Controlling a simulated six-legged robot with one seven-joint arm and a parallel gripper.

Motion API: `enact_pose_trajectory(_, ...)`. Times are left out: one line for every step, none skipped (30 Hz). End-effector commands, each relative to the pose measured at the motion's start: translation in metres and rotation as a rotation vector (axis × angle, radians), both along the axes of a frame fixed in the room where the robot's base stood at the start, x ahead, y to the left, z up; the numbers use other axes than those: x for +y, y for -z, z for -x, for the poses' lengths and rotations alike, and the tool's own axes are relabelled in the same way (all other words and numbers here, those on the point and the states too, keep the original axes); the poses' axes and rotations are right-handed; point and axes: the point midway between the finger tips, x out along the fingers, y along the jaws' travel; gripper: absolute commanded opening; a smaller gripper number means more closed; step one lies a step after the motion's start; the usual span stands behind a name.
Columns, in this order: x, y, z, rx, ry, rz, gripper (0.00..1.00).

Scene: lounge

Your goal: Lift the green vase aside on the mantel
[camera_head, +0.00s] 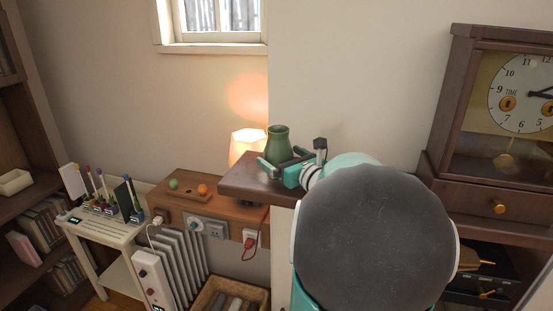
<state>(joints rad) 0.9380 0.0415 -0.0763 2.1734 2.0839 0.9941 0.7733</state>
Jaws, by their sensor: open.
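The green vase (278,143) stands upright on the dark wooden mantel (245,187), near its left part. My gripper (277,166) is at the vase, reaching in from the right at about its lower body. The fingers are open, and one shows in front of the vase on the left. I cannot tell whether either finger touches it. My teal and grey arm hides most of the mantel to the right and part of the vase's lower right side.
A lit lamp (247,141) glows behind the mantel's left end. A wooden shelf (182,204) with small balls is lower left, above a radiator (180,255). A wooden clock (520,95) stands to the right. A bookcase (25,130) lines the left edge.

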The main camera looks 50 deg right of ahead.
Motion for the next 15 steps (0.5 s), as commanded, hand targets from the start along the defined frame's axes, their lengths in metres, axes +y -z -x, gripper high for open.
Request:
enact_pose_trajectory(-0.002, 0.000, -0.008, -0.001, -0.002, 0.000, 0.99)
enact_pose_trajectory(-0.002, 0.000, -0.012, 0.000, -0.002, -0.001, 0.99)
enact_pose_trajectory(-0.004, 0.000, -0.017, 0.000, -0.001, 0.000, 0.99)
enact_pose_trajectory(-0.004, 0.000, -0.019, 0.000, -0.001, 0.000, 0.99)
enact_pose_trajectory(-0.004, 0.000, -0.021, 0.000, -0.001, 0.000, 0.99)
enact_pose_trajectory(-0.004, 0.000, -0.023, -0.001, 0.000, -0.001, 0.99)
enact_pose_trajectory(-0.005, 0.000, -0.023, -0.001, 0.000, -0.001, 0.99)
enact_pose_trajectory(-0.004, 0.000, -0.024, -0.001, 0.000, -0.001, 0.99)
enact_pose_trajectory(-0.005, 0.000, -0.023, -0.001, 0.000, 0.000, 0.99)
enact_pose_trajectory(-0.005, -0.001, -0.023, -0.001, 0.000, 0.000, 0.99)
enact_pose_trajectory(-0.005, -0.001, -0.023, -0.001, 0.000, 0.000, 0.99)
enact_pose_trajectory(-0.004, 0.000, -0.023, -0.001, 0.000, 0.000, 0.99)
enact_pose_trajectory(-0.004, 0.000, -0.023, -0.001, 0.000, 0.000, 0.95)
enact_pose_trajectory(-0.004, 0.000, -0.023, -0.001, 0.000, 0.000, 0.89)
enact_pose_trajectory(-0.004, 0.000, -0.023, -0.001, 0.000, 0.000, 0.81)
